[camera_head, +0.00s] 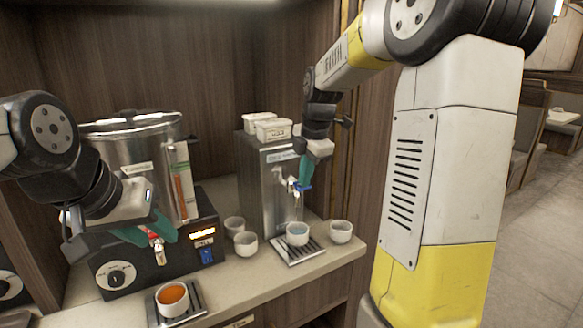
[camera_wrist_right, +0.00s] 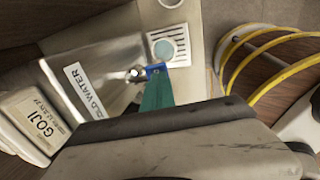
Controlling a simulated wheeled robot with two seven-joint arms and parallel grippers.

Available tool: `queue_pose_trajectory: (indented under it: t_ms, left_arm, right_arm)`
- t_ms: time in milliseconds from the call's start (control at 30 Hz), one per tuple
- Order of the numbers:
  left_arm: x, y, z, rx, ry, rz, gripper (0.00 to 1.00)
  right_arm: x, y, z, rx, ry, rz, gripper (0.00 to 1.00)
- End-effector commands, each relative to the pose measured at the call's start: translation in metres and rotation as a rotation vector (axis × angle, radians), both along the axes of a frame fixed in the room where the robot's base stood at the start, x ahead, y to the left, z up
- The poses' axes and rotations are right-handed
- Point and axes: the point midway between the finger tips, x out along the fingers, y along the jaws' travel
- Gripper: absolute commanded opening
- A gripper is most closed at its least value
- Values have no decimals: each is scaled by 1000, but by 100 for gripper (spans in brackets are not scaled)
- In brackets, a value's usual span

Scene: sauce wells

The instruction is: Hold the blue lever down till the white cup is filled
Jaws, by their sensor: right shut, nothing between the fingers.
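The steel water dispenser (camera_head: 268,185) has a tap with a blue lever (camera_head: 303,187). My right gripper (camera_head: 305,178) is shut and empty, its teal fingertips at the lever from above. In the right wrist view the fingers (camera_wrist_right: 157,92) meet the blue lever (camera_wrist_right: 156,70). The white cup (camera_head: 297,241) stands upright on the drip tray under the tap and holds pale blue liquid; its exact level is hard to tell. A faint thin line runs from tap to cup. My left gripper (camera_head: 150,234) is at the left urn's tap; its opening is unclear.
The left steel urn (camera_head: 135,150) stands on a black base with a dial. A cup of orange liquid (camera_head: 172,300) sits on a tray below its tap. Other white cups (camera_head: 340,232) flank the filled cup. Labelled tubs (camera_head: 273,129) top the water dispenser.

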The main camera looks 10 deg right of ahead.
Motion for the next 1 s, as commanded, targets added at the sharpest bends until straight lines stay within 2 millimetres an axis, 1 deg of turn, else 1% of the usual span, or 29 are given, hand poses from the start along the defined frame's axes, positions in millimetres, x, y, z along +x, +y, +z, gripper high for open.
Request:
queue_pose_trajectory:
  t_ms: [767, 1000]
  left_arm:
    - [0, 0, 0, 0, 0, 0, 36]
    - [0, 0, 0, 0, 0, 0, 36]
  right_arm:
    - [0, 0, 0, 0, 0, 0, 0]
    - [0, 0, 8, 0, -1, 1, 0]
